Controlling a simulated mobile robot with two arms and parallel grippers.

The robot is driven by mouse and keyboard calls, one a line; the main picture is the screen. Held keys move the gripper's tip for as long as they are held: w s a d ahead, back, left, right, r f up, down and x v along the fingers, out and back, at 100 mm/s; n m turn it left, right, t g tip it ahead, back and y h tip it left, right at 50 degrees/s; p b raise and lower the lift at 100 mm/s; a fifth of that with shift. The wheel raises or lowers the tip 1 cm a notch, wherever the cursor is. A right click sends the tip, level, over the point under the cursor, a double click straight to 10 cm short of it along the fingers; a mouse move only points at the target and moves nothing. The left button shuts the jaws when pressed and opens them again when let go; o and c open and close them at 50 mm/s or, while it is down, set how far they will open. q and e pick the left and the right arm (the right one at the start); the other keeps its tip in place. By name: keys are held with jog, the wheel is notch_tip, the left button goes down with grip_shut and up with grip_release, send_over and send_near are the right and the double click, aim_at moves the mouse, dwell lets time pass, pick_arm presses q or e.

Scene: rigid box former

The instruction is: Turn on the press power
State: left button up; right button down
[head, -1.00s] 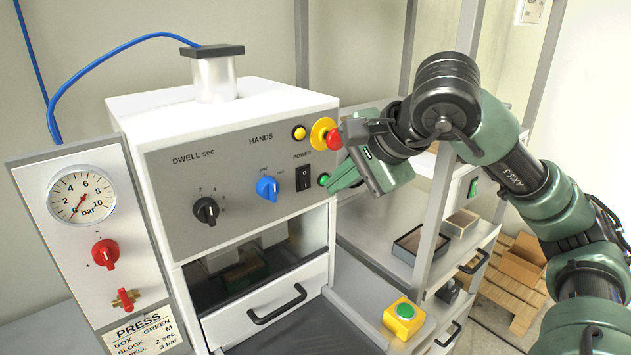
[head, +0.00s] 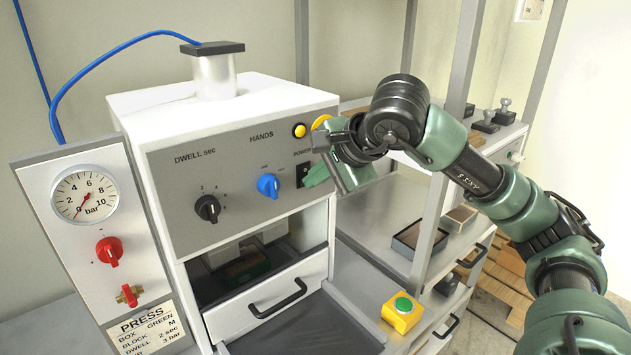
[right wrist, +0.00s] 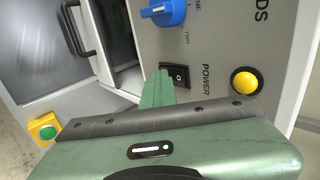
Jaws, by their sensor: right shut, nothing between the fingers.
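The press (head: 240,200) is a white cabinet with a grey control panel. Its black POWER rocker switch (head: 302,172) sits at the panel's right side and is partly hidden by my right gripper in the head view. The switch (right wrist: 180,76) also shows in the right wrist view, below the blue knob and beside the word POWER. My right gripper (head: 308,182) is shut and empty. Its green fingertips (right wrist: 162,76) are right at the switch's edge in the right wrist view; I cannot tell whether they touch it. My left gripper is not in view.
The blue selector knob (head: 268,186), the black dwell knob (head: 207,208) and a yellow lamp (head: 299,131) are on the same panel. A yellow box with a green button (head: 402,310) stands at the front right. A shelf with trays (head: 420,238) is to the right.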

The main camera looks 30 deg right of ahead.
pick_arm(q)
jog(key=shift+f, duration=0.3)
jog(key=shift+p, duration=0.3)
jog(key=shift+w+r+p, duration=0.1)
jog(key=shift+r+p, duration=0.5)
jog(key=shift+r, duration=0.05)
